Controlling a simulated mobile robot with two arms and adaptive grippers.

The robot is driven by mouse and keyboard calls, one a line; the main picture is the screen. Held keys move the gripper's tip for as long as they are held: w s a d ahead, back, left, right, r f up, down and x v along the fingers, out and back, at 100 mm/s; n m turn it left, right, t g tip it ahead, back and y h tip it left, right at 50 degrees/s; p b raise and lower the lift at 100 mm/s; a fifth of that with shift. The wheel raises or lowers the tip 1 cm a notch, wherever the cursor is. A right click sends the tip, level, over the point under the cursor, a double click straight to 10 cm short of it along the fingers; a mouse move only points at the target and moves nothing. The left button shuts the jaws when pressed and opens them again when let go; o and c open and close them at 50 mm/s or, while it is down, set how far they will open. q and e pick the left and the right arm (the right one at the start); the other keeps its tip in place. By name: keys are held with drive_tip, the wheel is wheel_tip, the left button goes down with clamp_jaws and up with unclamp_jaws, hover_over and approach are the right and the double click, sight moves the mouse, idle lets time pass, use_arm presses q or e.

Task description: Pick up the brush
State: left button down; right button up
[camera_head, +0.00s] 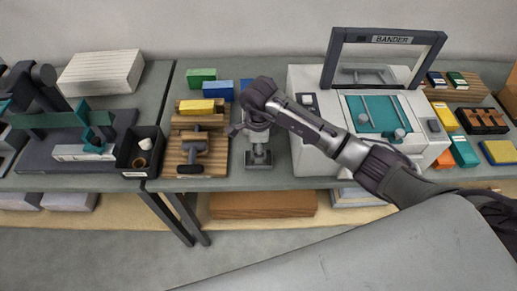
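I cannot make out a brush for certain. A wooden-handled tool with a dark cylindrical end (190,157) lies on a slatted wooden board (217,166), and it may be the brush. My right gripper (238,130) is at the end of the arm coming in from the right, just right of that board and above the table. Its fingers are small and partly hidden by its own wrist, so I cannot tell whether they are open or shut. My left gripper is not in view.
A grey metal stand (257,157) is below my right wrist. Yellow (196,107), green (202,77) and blue (218,89) blocks are behind. A black bin (123,160) is left of the board. A white machine (305,80) labelled BANDER is partly behind my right arm.

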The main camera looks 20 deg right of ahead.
clamp_jaws()
idle(0.4)
